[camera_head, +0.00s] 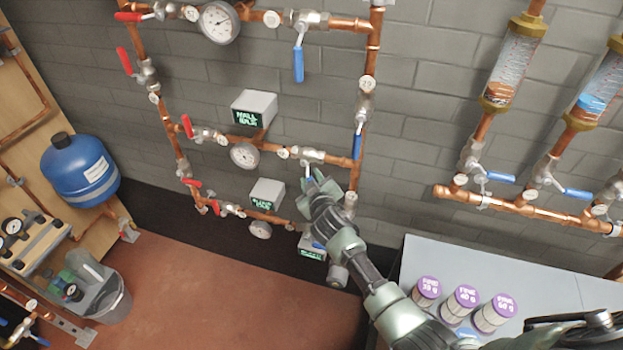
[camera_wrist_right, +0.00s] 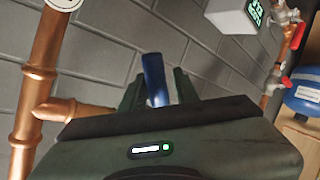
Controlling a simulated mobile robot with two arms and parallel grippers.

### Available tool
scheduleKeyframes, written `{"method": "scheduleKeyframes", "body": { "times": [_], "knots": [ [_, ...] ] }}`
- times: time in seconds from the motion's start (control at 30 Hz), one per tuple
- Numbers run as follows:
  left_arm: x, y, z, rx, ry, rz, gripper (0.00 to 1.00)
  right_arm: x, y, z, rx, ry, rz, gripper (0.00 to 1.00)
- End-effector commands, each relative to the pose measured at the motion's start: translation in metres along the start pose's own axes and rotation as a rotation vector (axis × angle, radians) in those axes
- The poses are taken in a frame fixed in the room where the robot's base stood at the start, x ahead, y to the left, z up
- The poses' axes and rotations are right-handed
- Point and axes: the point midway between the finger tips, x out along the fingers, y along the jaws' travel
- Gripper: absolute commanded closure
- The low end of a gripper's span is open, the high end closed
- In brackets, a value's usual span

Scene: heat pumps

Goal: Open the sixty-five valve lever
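My right gripper (camera_head: 312,180) reaches up to a valve (camera_head: 312,155) on a horizontal copper pipe in the head view. In the right wrist view a blue lever (camera_wrist_right: 155,80) stands between the two fingers (camera_wrist_right: 157,88) of this gripper, with a narrow gap seen on each side. The fingers look open around the lever. In the head view most of this lever is hidden by the gripper. The number on the tag (camera_head: 283,153) beside the valve is too small to read, so I cannot confirm it is sixty-five. My left gripper is not in view.
A blue lever (camera_head: 358,146) hangs on the vertical pipe close to the right. A grey box (camera_head: 254,107) and gauge (camera_head: 244,155) sit to the left. Red levers (camera_head: 187,126) line the left pipe. A grey table (camera_head: 420,262) with filter canisters (camera_head: 459,299) is below right.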

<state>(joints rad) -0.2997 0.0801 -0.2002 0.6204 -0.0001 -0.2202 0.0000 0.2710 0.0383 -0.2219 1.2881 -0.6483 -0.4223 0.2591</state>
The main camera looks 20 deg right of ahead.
Motion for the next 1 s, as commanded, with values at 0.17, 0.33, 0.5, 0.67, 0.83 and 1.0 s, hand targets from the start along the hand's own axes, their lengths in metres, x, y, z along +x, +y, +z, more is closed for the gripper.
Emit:
{"method": "scheduleKeyframes", "body": {
  "times": [0.17,0.33,0.5,0.67,0.83,1.0],
  "knots": [
    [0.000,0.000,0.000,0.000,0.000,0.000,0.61,0.000,0.000,0.000,0.001,0.001,0.000,0.61],
    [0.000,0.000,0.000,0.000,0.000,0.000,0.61,-0.001,0.000,-0.001,0.001,0.002,0.000,0.61],
    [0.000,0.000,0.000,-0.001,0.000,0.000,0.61,-0.015,0.000,0.000,0.001,0.002,0.001,0.61],
    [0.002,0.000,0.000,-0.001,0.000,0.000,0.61,-0.041,-0.001,0.001,0.001,0.003,0.000,0.61],
    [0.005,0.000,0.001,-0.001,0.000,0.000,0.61,-0.064,-0.001,0.001,0.002,0.001,0.000,0.61],
    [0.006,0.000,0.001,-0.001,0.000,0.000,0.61,-0.077,0.000,0.001,0.000,0.001,0.000,0.61]
  ]
}}
